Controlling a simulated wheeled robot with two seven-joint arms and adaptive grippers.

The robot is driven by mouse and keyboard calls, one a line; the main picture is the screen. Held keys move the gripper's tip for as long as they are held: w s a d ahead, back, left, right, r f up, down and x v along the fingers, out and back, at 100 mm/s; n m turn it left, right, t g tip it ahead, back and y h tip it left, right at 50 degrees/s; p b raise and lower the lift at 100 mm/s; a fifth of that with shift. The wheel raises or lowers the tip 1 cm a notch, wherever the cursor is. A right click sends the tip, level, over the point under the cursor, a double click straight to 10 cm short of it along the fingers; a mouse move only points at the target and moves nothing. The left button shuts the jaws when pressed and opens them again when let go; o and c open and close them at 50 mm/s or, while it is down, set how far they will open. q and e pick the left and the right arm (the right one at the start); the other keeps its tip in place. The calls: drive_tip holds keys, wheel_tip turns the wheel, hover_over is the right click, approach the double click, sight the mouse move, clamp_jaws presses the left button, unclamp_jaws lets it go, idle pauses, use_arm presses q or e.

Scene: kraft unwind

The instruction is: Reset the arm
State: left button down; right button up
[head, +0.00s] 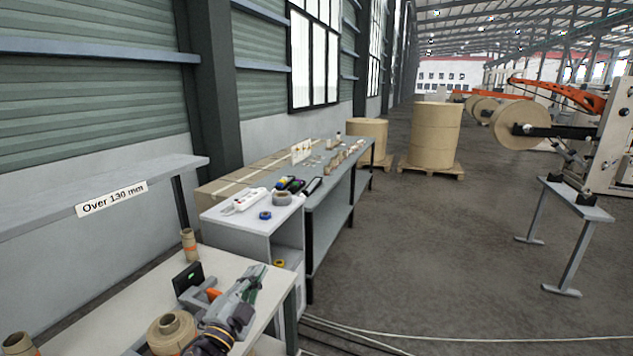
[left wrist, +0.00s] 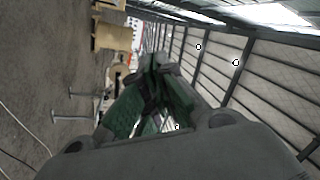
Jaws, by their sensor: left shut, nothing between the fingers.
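My left gripper (head: 258,272) is above the near white table (head: 225,264) at the lower left of the head view. Its grey and green fingers point away from me, and they are shut and empty. In the left wrist view the gripper (left wrist: 160,62) fills the lower middle, with the fingertips together and nothing between them. My left arm comes in from the bottom edge of the head view. My right arm and gripper are not in view.
Kraft rolls (head: 172,332) and a small black device (head: 187,278) are near my left arm. A white cabinet (head: 250,221) with a power strip (head: 244,201) stands beyond. A grey shelf (head: 150,182) hangs at left. The floor (head: 420,250) at right is mostly clear.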

use_arm(q)
drive_tip(key=s+a+f+n+g+y, duration=0.3)
drive_tip(key=s+a+f+n+y, duration=0.15)
drive_tip(key=f, duration=0.25)
drive_tip(key=s+a+f+n+g+y, duration=0.3)
drive_tip(key=a+f+n+g, duration=0.15)
drive_tip(key=f, duration=0.35)
drive_tip(key=s+d+f+n+g+h, duration=0.1)
drive_tip(key=s+f+n+g, duration=0.1)
drive_tip(key=s+f+g, duration=0.5)
drive_tip(key=s+d+f+n+g+h, duration=0.15)
drive_tip(key=s+f, duration=0.25)
drive_tip(key=s, duration=0.7)
wheel_tip(320, 180, down, 33)
drive_tip(key=s+a+g, duration=0.1)
drive_tip(key=s, duration=0.2)
drive_tip(key=s+a+f, duration=0.2)
drive_tip(key=s+f, duration=0.8)
drive_tip(key=s, duration=0.1)
drive_tip(key=s+a+f+g, duration=0.1)
drive_tip(key=s+a+f, duration=0.1)
drive_tip(key=s+f, duration=0.8)
drive_tip(key=shift+s+y, duration=0.3)
drive_tip(key=shift+s, duration=0.3)
